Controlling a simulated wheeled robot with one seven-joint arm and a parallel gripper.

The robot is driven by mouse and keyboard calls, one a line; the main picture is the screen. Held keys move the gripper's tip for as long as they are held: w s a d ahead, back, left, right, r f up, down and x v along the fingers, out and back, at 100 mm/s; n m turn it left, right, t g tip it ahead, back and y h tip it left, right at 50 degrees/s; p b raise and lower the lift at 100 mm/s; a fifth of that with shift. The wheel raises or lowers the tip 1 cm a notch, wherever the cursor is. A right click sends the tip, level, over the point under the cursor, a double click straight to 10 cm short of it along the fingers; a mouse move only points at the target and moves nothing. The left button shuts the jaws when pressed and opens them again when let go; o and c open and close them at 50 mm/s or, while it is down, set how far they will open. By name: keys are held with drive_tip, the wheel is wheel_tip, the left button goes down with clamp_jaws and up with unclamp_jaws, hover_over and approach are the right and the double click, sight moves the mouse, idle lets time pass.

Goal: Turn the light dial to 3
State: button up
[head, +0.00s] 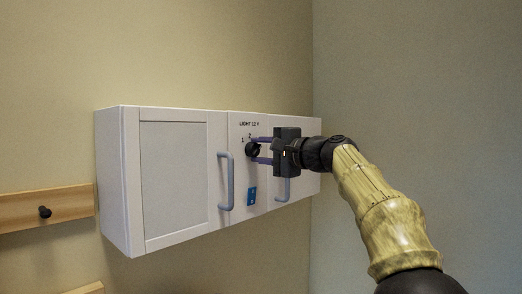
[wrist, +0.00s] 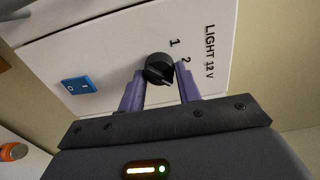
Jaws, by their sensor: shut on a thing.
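The light dial (head: 252,150) is a round black knob on the white centre panel of the wall cabinet, below the label "LIGHT 12 V" (head: 249,124). It also shows in the wrist view (wrist: 158,68). The marks 1 (wrist: 174,43) and 2 (wrist: 187,60) are printed beside it; I cannot see a 3, and the right finger covers the panel past the 2. My gripper (head: 256,149) faces the panel, its purple fingers shut on the dial from both sides.
A blue rocker switch (head: 251,196) sits below the dial. Grey door handles stick out on both sides, the left one (head: 225,182) close by and the right one (head: 283,188) behind my gripper. A wooden rail with a black peg (head: 45,212) is at left.

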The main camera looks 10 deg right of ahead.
idle(0.4)
drive_tip(key=o, duration=0.9)
drive_tip(key=shift+o, duration=0.2)
drive_tip(key=b+v, duration=0.7)
drive_tip(key=v, duration=1)
drive_tip(key=shift+s, duration=0.15)
drive_tip(key=shift+d, duration=0.25)
